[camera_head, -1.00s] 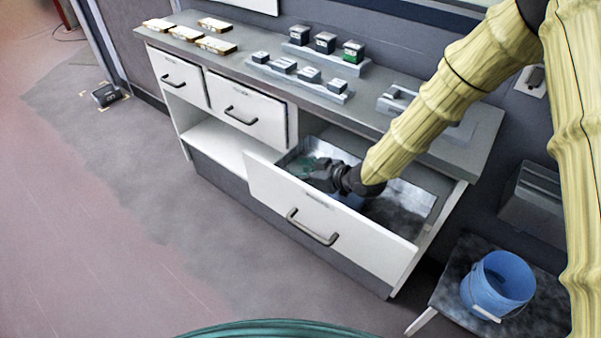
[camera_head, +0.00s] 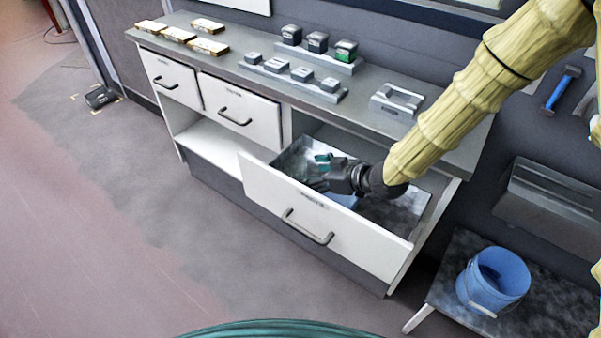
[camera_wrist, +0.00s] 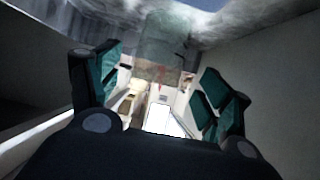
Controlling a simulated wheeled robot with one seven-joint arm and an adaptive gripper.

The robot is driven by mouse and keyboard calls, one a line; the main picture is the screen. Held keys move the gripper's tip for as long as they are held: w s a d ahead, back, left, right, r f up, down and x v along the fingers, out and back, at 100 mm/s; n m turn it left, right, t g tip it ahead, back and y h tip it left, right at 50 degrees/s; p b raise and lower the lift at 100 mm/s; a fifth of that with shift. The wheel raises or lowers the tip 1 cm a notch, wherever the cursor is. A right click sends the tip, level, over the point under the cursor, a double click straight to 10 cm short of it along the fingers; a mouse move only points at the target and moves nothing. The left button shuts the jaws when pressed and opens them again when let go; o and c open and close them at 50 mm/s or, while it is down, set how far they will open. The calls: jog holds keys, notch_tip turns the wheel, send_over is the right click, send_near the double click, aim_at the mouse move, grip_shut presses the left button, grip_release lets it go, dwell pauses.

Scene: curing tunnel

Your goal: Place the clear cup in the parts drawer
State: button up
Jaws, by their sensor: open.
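The parts drawer (camera_head: 275,200) is the large lower drawer, pulled open, with a white front and a grey metal inside. My gripper (camera_head: 318,172) reaches into its left part. In the wrist view my gripper (camera_wrist: 163,95) is open, with a teal-padded finger at each side. The clear cup (camera_wrist: 165,42) shows there as a pale, see-through shape beyond the fingertips, near the top centre. It is apart from both pads as far as I can see. In the head view I cannot make out the cup; the gripper and drawer front hide that spot.
The worktop (camera_head: 370,118) above holds boxes, small blocks on trays and a grey handled block (camera_head: 397,100). Two shut drawers (camera_head: 238,108) are at the left. A blue bucket (camera_head: 492,280) stands on a low table at the right.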

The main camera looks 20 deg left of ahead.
jog(key=shift+v, duration=2.7)
